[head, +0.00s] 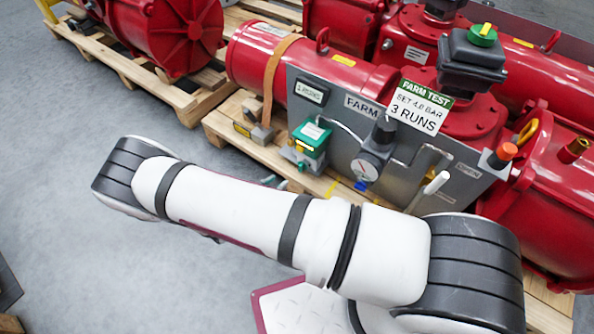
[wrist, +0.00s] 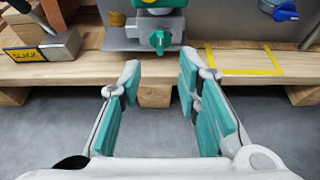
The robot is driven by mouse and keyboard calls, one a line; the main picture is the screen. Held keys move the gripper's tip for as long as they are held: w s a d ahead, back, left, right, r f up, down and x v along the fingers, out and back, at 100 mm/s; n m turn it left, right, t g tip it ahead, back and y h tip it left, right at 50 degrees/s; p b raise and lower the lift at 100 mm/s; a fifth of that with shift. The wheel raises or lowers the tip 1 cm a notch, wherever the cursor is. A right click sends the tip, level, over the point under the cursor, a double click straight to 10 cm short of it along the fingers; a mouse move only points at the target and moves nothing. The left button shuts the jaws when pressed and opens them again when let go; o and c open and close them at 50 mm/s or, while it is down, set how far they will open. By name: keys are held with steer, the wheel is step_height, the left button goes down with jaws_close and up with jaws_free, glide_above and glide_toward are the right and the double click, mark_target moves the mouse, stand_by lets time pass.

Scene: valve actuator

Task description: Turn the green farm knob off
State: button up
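The green knob (wrist: 160,41) shows in the wrist view, on the front of a grey fitting below a green-topped unit (wrist: 158,3). My gripper (wrist: 160,72) is open and empty, with teal pads on both fingers. In the wrist view the knob lies beyond the fingertips, roughly centred between them, with a gap. My arm hides most of the gripper in the head view.
A wooden pallet (wrist: 88,71) edge runs below the panel. A metal block with a yellow tag (wrist: 61,45) lies left of the knob, and a blue handle (wrist: 279,10) is to the right. A gauge (head: 364,167) and white-tipped lever (head: 436,182) stick out from the panel.

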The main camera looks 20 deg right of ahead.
mark_target(299, 167)
steer(key=b+x, duration=0.4)
steer(key=x, duration=0.9)
steer(key=shift+s, duration=0.1)
steer(key=shift+c, duration=0.6)
jaws_close()
